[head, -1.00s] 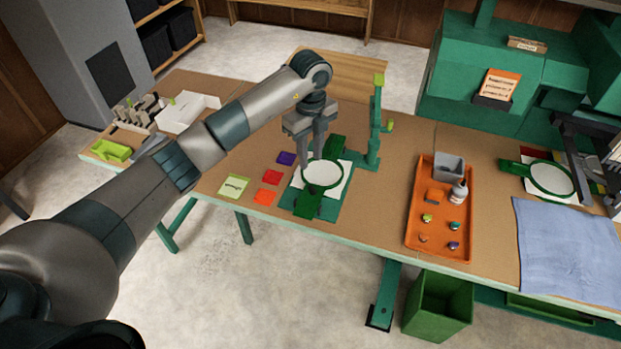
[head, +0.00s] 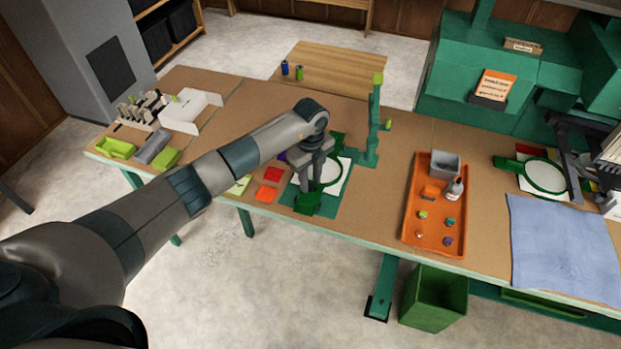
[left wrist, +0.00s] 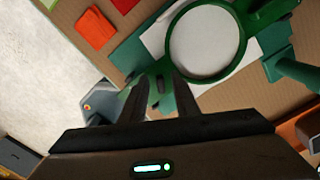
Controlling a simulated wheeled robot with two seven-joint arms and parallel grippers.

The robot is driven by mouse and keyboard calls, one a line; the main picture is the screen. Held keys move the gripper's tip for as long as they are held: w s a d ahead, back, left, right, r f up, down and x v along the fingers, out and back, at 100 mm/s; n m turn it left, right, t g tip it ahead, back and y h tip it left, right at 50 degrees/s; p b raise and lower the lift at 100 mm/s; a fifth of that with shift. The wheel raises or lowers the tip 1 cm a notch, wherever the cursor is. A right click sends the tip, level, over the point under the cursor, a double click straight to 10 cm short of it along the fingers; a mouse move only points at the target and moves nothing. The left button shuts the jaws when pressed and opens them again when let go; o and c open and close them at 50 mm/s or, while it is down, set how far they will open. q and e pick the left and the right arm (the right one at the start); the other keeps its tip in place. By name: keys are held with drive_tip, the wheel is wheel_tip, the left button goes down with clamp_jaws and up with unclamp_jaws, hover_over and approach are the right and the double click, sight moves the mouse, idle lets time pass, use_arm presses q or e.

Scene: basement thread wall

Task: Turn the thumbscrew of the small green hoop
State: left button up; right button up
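The small green hoop (head: 341,172) lies on a white sheet over a green mat on the workbench, with white inside its ring. It also shows in the left wrist view (left wrist: 241,45). My left gripper (head: 303,189) points down at the hoop's near side, by a green block (head: 308,204). In the left wrist view its two dark fingers (left wrist: 158,82) stand apart over the green part beside the ring. A small dark piece between them may be the thumbscrew; I cannot tell whether they touch it.
A green post (head: 374,120) stands just behind the hoop. Red and orange squares (head: 266,193) lie to its left. An orange tray (head: 411,222) with small items sits to the right. A second green hoop (head: 546,190) lies near a blue cloth (head: 560,240).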

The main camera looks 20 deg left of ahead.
use_arm(q)
clamp_jaws()
use_arm(e)
drive_tip(key=shift+f, duration=0.15)
use_arm(q)
drive_tip(key=shift+w+f+m+b, duration=0.1)
drive_tip(key=shift+m+b, duration=0.8)
drive_tip(key=shift+b, duration=0.1)
drive_tip(key=m+b, duration=0.2)
drive_tip(key=b, duration=0.1)
drive_tip(key=m+b, duration=0.6)
drive_tip(key=shift+w+d+f, duration=0.1)
drive_tip(key=shift+w+d, duration=0.05)
drive_tip(key=shift+d, duration=0.15)
drive_tip(key=shift+m+b, duration=1)
drive_tip(key=shift+b, duration=0.05)
drive_tip(key=shift+d+r, duration=0.1)
drive_tip(key=shift+r, duration=0.15)
use_arm(e)
drive_tip(key=w+a+f, duration=0.1)
drive_tip(key=w+f, duration=0.2)
drive_tip(key=f, duration=0.9)
drive_tip(key=shift+f+t, duration=0.2)
drive_tip(key=shift+t, duration=0.2)
